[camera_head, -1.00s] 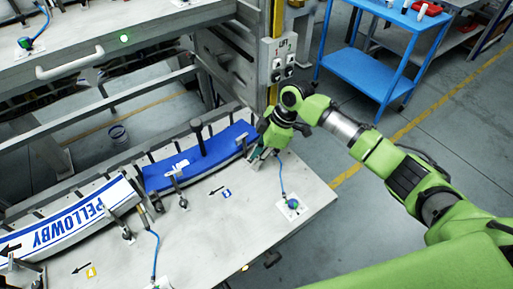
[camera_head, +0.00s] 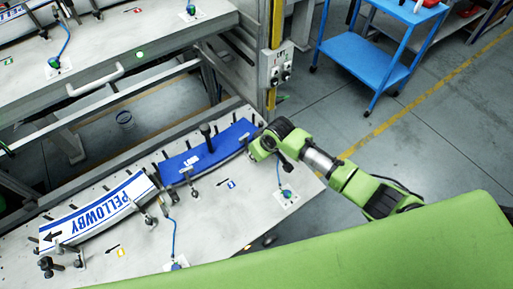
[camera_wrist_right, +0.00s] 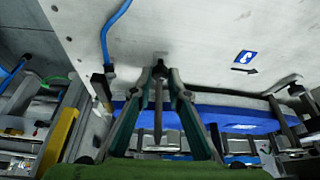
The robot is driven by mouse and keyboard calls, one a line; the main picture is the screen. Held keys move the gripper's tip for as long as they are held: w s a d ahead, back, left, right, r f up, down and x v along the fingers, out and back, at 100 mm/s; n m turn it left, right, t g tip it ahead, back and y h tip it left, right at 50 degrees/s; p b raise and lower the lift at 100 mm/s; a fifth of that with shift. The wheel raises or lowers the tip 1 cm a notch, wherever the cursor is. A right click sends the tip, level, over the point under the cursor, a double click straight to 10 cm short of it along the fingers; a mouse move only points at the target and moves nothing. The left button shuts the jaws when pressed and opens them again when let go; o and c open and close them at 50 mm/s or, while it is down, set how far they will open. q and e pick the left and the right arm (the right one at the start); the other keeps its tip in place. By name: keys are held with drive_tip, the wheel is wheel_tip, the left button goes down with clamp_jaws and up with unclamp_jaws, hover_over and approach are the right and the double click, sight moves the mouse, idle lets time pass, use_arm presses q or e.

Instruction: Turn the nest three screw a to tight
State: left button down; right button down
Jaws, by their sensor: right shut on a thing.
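My right gripper (camera_wrist_right: 159,72) is shut on a screw (camera_wrist_right: 158,115) with a dark head and a thin grey shaft, seen between the two fingers in the right wrist view. In the head view my right wrist hides the fingertips and this screw, at the right end of the blue curved label piece (camera_head: 205,155). The blue piece also shows beyond the fingers in the right wrist view (camera_wrist_right: 240,118). A second clamp screw (camera_head: 193,182) stands at the front edge of the blue piece. I cannot read which way the held screw is set. My left gripper is not in view.
A white PELLOWBY label piece (camera_head: 100,208) lies in the nest to the left. A blue cable (camera_head: 279,175) runs to a small green-topped fitting (camera_head: 286,197) near my right wrist. A tall dark post (camera_head: 207,137) stands behind the blue piece. A blue cart (camera_head: 365,60) is beyond.

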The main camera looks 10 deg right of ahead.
drive_tip(key=m+p, duration=0.1)
drive_tip(key=m+h+p, duration=0.1)
drive_tip(key=m, duration=0.1)
drive_tip(key=shift+a+r, duration=0.2)
drive_tip(key=shift+a, duration=0.05)
drive_tip(key=m+h+p, duration=0.1)
drive_tip(key=m, duration=0.1)
drive_tip(key=shift+a+f+m, duration=0.1)
drive_tip(key=shift+m, duration=0.2)
drive_tip(key=m+h, duration=0.1)
drive_tip(key=m, duration=0.1)
drive_tip(key=shift+f+m, duration=0.1)
drive_tip(key=shift+m, duration=0.2)
drive_tip(key=shift+m+h, duration=0.6)
drive_tip(key=shift+m, duration=1)
drive_tip(key=shift+w, duration=0.1)
drive_tip(key=c, duration=2.2)
unclamp_jaws()
